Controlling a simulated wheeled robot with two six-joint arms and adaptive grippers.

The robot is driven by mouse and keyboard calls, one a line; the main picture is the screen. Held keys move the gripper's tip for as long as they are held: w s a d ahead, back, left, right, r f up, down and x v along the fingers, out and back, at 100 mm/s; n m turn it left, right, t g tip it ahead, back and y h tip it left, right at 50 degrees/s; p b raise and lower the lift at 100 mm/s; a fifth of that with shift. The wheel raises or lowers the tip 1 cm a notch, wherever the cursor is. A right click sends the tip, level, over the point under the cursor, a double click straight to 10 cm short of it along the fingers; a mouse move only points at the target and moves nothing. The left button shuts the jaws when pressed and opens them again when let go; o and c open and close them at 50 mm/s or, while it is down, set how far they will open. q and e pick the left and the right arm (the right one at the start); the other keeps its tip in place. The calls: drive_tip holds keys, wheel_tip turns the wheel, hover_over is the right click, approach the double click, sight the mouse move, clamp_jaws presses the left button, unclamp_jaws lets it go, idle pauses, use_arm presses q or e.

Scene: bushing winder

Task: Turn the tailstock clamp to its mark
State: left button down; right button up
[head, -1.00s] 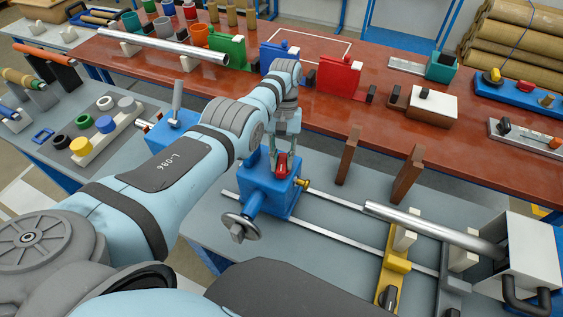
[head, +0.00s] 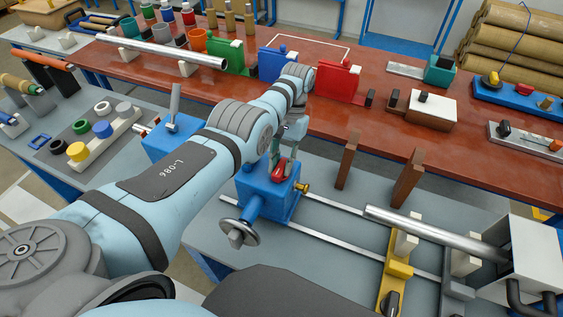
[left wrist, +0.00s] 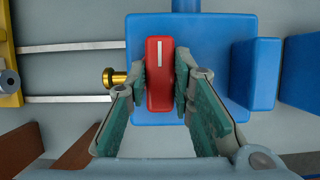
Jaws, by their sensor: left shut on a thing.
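The tailstock is a blue block (head: 262,195) on two rails, with a handwheel (head: 239,232) at its near side and a brass knob on its right. The tailstock clamp is a red handle (head: 279,169) on top of the block; in the left wrist view the red clamp (left wrist: 159,90) carries a white line and stands lengthwise up the picture. My left gripper (left wrist: 161,86) has its two fingers on either side of the clamp, shut on it. I cannot make out a separate mark on the block. My right gripper is not in view.
Two brown wooden posts (head: 347,161) stand right of the tailstock. Behind is a red-brown bench (head: 400,147) with coloured blocks.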

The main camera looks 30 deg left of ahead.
use_arm(q)
drive_tip(key=c, duration=1.4)
unclamp_jaws()
